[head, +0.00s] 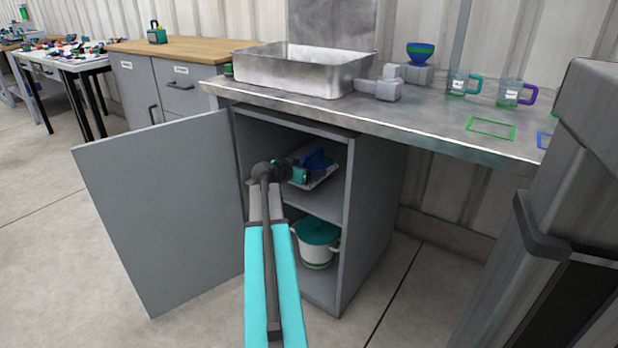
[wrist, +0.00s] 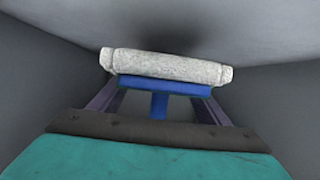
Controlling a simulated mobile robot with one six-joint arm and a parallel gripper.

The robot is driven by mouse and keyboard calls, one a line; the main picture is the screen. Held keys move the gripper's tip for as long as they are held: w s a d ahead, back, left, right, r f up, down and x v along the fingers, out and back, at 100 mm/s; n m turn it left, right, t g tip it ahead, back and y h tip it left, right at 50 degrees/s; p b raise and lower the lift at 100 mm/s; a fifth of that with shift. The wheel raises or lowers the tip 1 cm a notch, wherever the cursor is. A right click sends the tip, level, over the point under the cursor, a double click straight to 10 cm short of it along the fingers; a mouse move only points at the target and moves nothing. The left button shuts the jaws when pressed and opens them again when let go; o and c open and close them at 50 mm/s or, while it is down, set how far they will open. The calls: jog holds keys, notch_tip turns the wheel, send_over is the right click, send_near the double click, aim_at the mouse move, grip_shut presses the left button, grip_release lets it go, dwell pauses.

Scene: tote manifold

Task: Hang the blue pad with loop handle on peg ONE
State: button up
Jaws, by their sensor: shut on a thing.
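The blue pad (head: 317,159) is inside the open cabinet under the counter, at the upper shelf. My gripper (head: 303,171) reaches in through the cabinet opening and is shut on it. In the wrist view the blue pad (wrist: 160,86) shows as a blue bar with a short stem, between the dark fingers of my gripper (wrist: 158,103). A pale speckled block (wrist: 168,67) lies right behind the blue bar; I cannot tell whether it is part of the pad. The loop handle is not clearly visible. Peg ONE is not in view.
The cabinet door (head: 160,210) stands open at left. A pale tray (head: 325,180) is on the upper shelf under the pad. A white pot with a teal lid (head: 317,250) stands below. The counter (head: 430,128) above holds a metal basin (head: 300,72) and mugs (head: 510,92).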

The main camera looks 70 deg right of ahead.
jog(key=f, duration=0.2)
jog(key=shift+s+d+f+b, duration=0.1)
jog(key=shift+s+f+b, duration=0.15)
jog(key=shift+f+b, duration=0.1)
jog(key=shift+w+f, duration=0.2)
jog(key=shift+f, duration=0.2)
jog(key=shift+f, duration=0.15)
jog(key=o, duration=1.3)
jog(key=shift+c, duration=0.2)
jog(key=shift+r, duration=0.25)
jog(key=p+v, duration=0.3)
jog(key=v, duration=0.8)
jog(key=shift+a+r, duration=0.1)
jog(key=shift+a, duration=0.2)
jog(key=shift+w+a, duration=0.1)
jog(key=shift+a, duration=0.1)
